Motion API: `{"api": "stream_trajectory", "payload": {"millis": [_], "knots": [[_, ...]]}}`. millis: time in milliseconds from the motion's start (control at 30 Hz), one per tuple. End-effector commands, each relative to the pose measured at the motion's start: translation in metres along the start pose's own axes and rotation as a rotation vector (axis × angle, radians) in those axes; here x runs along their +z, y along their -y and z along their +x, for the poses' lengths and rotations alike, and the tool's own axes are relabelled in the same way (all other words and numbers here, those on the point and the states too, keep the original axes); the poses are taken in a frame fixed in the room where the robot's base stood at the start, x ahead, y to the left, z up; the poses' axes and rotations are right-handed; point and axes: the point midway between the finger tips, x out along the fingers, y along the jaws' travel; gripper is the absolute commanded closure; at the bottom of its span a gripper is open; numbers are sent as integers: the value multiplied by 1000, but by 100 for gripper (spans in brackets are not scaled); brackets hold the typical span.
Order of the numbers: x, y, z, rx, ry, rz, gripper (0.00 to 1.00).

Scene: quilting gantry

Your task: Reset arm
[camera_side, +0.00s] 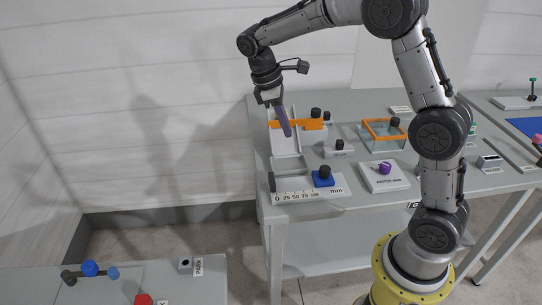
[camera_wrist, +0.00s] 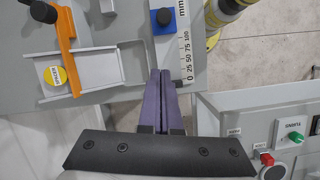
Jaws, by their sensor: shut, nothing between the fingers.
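My gripper (camera_side: 286,122) hangs from my arm over the left end of the grey table (camera_side: 322,227), pointing down with a slight tilt. Its long purple fingers are together with nothing between them. In the wrist view the gripper (camera_wrist: 160,78) shows its two finger pads side by side, over the table edge near the zero end of the ruler. In the side view the fingers pass in front of the orange bar and the pale tray (camera_side: 285,143). I cannot tell the exact height above the table.
The ruler plate (camera_side: 296,196) carries a blue block with a black knob (camera_side: 323,177). An orange-rimmed clear box (camera_side: 383,133) and a white plate with a purple knob (camera_side: 385,170) stand to the right. A lower bench (camera_side: 215,285) with coloured knobs is at front left. Air left of the table is free.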

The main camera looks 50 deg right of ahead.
Motion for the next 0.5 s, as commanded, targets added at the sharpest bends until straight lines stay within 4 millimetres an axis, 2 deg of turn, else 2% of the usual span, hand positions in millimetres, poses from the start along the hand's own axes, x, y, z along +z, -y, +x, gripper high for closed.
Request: {"api": "stream_trajectory", "payload": {"millis": [33, 100, 200, 333, 500], "knots": [[10, 4, -17, 23, -34, 6, 100], [27, 14, -36, 48, -81, 12, 100], [54, 34, -58, 80, -161, 35, 100], [88, 62, -75, 113, -271, 85, 100], [127, 101, -78, 139, -427, 173, 100]]}}
